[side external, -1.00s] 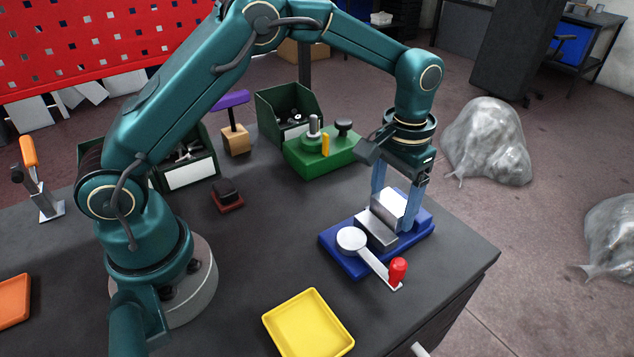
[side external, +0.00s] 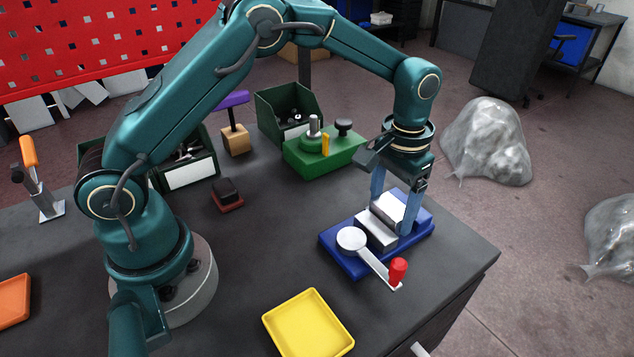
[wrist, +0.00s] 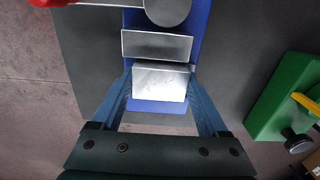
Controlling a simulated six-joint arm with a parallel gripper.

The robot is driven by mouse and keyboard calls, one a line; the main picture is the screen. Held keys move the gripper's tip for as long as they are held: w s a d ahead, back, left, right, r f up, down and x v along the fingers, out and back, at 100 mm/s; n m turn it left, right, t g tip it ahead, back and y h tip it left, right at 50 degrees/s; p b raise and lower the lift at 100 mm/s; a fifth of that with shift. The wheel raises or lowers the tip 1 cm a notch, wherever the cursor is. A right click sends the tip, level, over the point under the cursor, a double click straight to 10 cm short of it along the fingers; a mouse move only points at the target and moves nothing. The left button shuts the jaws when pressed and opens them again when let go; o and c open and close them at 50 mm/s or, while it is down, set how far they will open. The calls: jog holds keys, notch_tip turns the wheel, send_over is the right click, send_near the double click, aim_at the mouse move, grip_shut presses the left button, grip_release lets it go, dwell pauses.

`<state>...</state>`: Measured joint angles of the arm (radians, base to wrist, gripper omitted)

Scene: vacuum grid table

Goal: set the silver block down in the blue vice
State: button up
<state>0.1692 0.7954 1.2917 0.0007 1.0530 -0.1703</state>
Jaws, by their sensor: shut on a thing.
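The silver block (side external: 390,204) is between the fingers of my gripper (side external: 394,212), which is shut on it. In the wrist view the block (wrist: 160,82) lies over the blue vice (wrist: 151,106), with a finger on each side. In the side view the block is within the outline of the blue vice (side external: 341,256), directly behind the vice's silver jaw (side external: 376,231). In the wrist view the jaw (wrist: 156,45) runs parallel to the block, with a thin dark line between them. The block's underside is hidden, so I cannot tell whether it rests on the vice.
The vice's lever with its red knob (side external: 398,269) sticks out at the front. A yellow tray (side external: 308,325) lies to the front left. A green fixture (side external: 324,155) stands behind the vice and shows at the wrist view's right. The table's right edge is close to the vice.

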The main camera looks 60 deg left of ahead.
jog(key=o, duration=1.6)
jog(key=shift+c, duration=0.2)
jog(key=shift+t, duration=0.5)
jog(key=r, duration=0.8)
jog(key=shift+w+a, duration=0.25)
jog(key=shift+w, duration=0.05)
jog(key=s+a+r+t, duration=0.25)
jog(key=s+r, duration=0.25)
jog(key=r, duration=0.4)
jog(key=s+a+r+t, duration=0.1)
jog(key=s+a+t, duration=0.1)
jog(key=s, duration=0.7)
jog(key=s+a+f, duration=0.1)
jog(key=s+f, duration=0.4)
jog(key=shift+s, duration=0.2)
